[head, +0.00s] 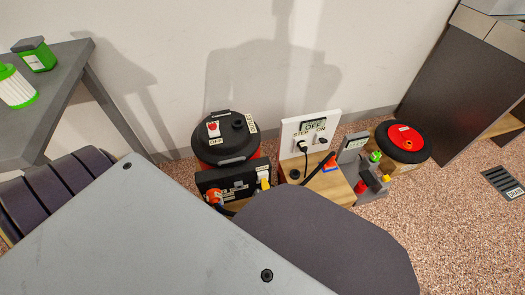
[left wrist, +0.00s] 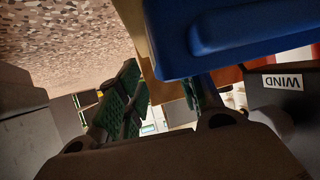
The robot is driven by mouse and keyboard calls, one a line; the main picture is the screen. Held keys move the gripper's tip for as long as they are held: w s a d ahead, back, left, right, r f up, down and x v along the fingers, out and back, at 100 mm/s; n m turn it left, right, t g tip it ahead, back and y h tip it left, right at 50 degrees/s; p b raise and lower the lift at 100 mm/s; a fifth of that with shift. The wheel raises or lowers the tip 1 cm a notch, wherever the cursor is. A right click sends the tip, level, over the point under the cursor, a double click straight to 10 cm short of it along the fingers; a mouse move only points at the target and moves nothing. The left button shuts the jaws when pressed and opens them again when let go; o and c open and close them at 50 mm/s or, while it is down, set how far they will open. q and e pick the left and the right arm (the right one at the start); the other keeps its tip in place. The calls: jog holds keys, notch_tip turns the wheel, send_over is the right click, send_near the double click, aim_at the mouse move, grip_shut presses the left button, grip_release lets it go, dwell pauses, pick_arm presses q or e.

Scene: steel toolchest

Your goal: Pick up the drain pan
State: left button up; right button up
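I cannot pick out a drain pan for certain in either view. My left gripper (left wrist: 165,92) shows in the left wrist view, its green-padded fingers apart with nothing seen held between them. A blue, thick-edged object (left wrist: 245,35) fills the upper right of that view, close to the right finger; whether it is the pan I cannot tell. Neither gripper shows in the head view, and my right gripper is out of sight.
In the head view, a black round-topped machine (head: 225,135), a white switch panel (head: 311,130) and a black-and-red reel (head: 403,140) stand along the wall. A grey table (head: 60,95) is at left, a dark cabinet (head: 455,85) at right. Speckled floor (head: 440,230) is clear at lower right.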

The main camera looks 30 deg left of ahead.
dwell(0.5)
pick_arm(q)
grip_shut()
